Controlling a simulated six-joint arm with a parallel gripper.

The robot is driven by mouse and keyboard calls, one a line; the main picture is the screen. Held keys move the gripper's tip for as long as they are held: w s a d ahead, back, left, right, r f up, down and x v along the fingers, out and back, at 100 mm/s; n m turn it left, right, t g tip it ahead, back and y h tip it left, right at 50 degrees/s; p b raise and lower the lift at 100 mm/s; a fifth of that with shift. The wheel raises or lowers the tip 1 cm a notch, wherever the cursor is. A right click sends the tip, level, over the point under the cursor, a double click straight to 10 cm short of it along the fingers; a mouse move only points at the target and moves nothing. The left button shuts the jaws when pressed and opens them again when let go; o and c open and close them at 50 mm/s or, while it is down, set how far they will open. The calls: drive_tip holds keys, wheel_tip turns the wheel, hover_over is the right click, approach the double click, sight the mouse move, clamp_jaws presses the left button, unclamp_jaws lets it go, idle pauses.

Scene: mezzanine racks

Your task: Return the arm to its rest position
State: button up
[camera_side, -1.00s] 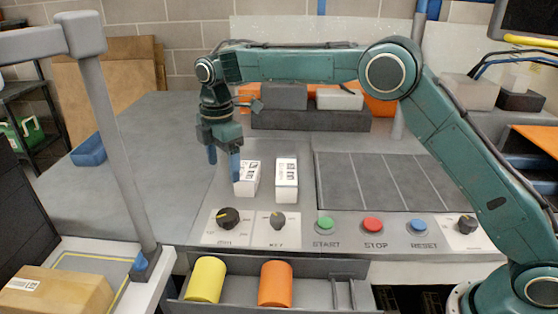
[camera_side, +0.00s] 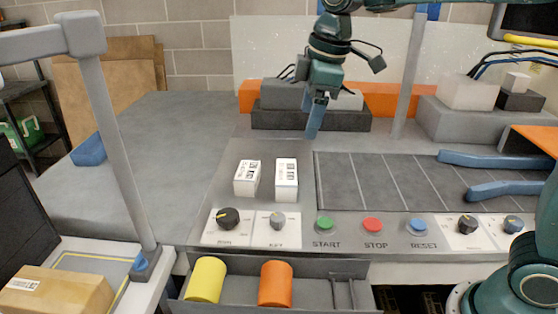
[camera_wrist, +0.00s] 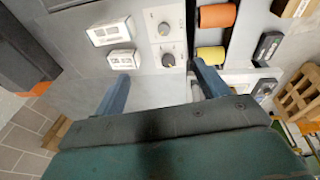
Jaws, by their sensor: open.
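My gripper (camera_side: 316,118) hangs from the raised arm in the side view, blue fingers pointing down, in front of the grey blocks at the back of the bench. It is open and empty; in the side view the fingers overlap, and in the wrist view (camera_wrist: 158,78) they stand wide apart with nothing between them. Two white boxes (camera_side: 247,178) (camera_side: 286,180) stand on the bench below and left of the gripper, apart from it. They also show in the wrist view (camera_wrist: 110,32) (camera_wrist: 123,60).
A front panel holds a black knob (camera_side: 229,217), a green START button (camera_side: 325,223), a red STOP button (camera_side: 373,224) and a blue RESET button (camera_side: 418,225). An open drawer (camera_side: 226,291) holds yellow (camera_side: 206,280) and orange (camera_side: 275,284) cylinders. A grey post (camera_side: 407,88) stands right of the gripper.

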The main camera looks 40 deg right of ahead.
drive_tip(key=s+d+f+m+t, duration=0.1)
drive_tip(key=s+d+m, duration=0.1)
drive_tip(key=s, duration=0.5)
drive_tip(key=s+d+f+m+t, duration=0.1)
drive_tip(key=s+m, duration=0.3)
drive_tip(key=s, duration=0.4)
drive_tip(key=s+d+f+m+t, duration=0.1)
drive_tip(key=s+d+f+m, duration=0.1)
drive_tip(key=s, duration=0.6)
drive_tip(key=shift+s+d+f+m, duration=0.2)
drive_tip(key=shift+d+f+m, duration=0.2)
drive_tip(key=shift+d+m, duration=0.6)
